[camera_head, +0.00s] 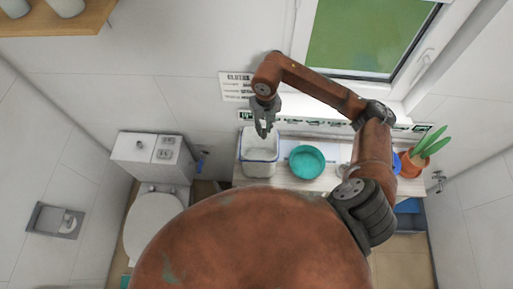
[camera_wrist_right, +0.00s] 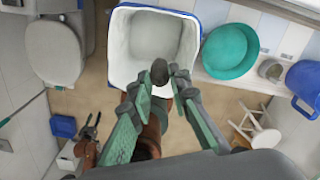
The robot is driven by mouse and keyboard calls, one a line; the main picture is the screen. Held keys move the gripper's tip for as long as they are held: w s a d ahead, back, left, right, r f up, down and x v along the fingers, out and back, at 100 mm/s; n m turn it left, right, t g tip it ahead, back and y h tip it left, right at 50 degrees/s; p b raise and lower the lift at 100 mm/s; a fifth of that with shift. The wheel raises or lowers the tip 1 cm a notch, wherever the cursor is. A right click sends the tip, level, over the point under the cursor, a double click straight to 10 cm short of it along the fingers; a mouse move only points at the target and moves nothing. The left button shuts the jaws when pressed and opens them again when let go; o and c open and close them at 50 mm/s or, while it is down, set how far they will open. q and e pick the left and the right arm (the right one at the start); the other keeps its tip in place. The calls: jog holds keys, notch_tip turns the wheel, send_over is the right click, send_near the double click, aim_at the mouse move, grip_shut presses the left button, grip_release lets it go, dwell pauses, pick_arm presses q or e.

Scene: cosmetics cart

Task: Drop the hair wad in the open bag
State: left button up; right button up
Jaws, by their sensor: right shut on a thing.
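My right gripper (camera_head: 264,132) hangs fingers down over the open bag (camera_head: 259,172), a white-lined, open-topped holder with a blue rim. In the right wrist view, the green fingers of the right gripper (camera_wrist_right: 160,78) are shut on a small dark hair wad (camera_wrist_right: 159,70). The wad shows in front of the open bag (camera_wrist_right: 125,70), near its lower rim in the picture. Its height above the bag is hard to judge. A dark gripper, apparently my left one (camera_wrist_right: 90,133), shows low at the left of the wrist view; its jaws are unclear.
A teal bowl (camera_head: 307,162) stands right of the bag on the cart top. A potted plant (camera_head: 413,163) is farther right. A toilet (camera_head: 153,222) stands to the left. A white stool (camera_wrist_right: 258,130) shows on the floor.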

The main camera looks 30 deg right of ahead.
aim_at(265, 136)
jog(key=f, duration=0.1)
jog(key=f+b, duration=0.1)
jog(key=shift+s+f, duration=0.4)
notch_tip(265, 136, down, 2)
jog(key=shift+w+b, duration=0.15)
jog(key=shift+b, duration=0.5)
jog(key=shift+f, duration=0.45)
jog(key=o, duration=0.8)
jog(key=shift+r, duration=0.1)
notch_tip(265, 136, up, 12)
jog(key=shift+f, duration=0.1)
pick_arm(q)
jog(key=s+f, duration=0.1)
jog(key=s, duration=0.1)
jog(key=s+f, duration=0.1)
jog(key=f, duration=0.1)
jog(key=shift+s+a, duration=0.15)
jog(key=shift+s, duration=0.2)
pick_arm(e)
jog(key=shift+d, duration=0.1)
